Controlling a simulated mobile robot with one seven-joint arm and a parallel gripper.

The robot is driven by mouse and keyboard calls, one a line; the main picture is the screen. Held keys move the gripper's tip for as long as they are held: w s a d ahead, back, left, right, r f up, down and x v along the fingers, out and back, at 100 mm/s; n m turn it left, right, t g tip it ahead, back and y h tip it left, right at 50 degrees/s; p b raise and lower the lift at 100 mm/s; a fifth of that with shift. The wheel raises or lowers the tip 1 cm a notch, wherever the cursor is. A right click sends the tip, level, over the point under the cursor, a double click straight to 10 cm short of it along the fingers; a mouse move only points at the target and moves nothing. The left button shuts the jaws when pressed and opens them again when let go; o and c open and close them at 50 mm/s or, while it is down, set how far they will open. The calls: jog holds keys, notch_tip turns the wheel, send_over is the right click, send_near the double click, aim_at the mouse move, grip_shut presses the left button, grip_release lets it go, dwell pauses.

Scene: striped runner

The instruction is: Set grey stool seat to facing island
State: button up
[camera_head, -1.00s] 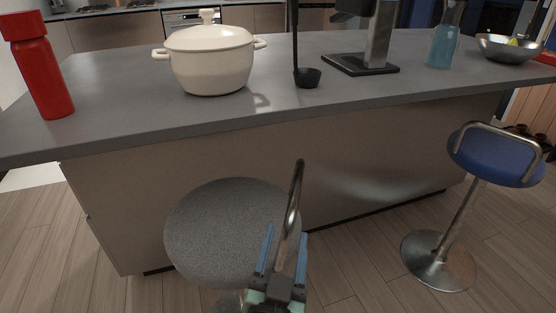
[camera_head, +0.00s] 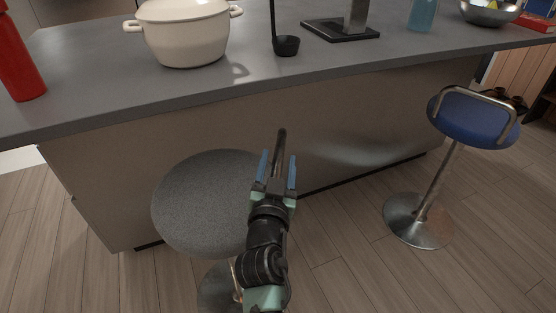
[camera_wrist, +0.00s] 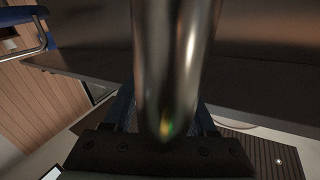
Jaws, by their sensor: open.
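The grey stool seat (camera_head: 200,200) is a round grey cushion in front of the island (camera_head: 250,140). Its metal back rail (camera_head: 280,146) rises at the seat's right side. My gripper (camera_head: 277,172) is open, with its blue fingers one on each side of the rail. In the wrist view the rail (camera_wrist: 175,70) fills the middle, between the fingers of my gripper (camera_wrist: 165,115). Whether the fingers touch it I cannot tell. My arm hides the rail's lower part and some of the seat's right edge. The stool's base shows partly below the seat.
A blue stool (camera_head: 474,118) stands at the right, with a round metal base. On the counter are a cream pot (camera_head: 185,35), a black ladle (camera_head: 286,45), a red bottle (camera_head: 20,60) and a metal bowl (camera_head: 490,12). Open wood floor (camera_head: 345,270) lies between the stools.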

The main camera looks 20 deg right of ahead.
jog(key=shift+w+d, duration=0.1)
jog(key=shift+w, duration=0.1)
grip_shut()
dwell(1.4)
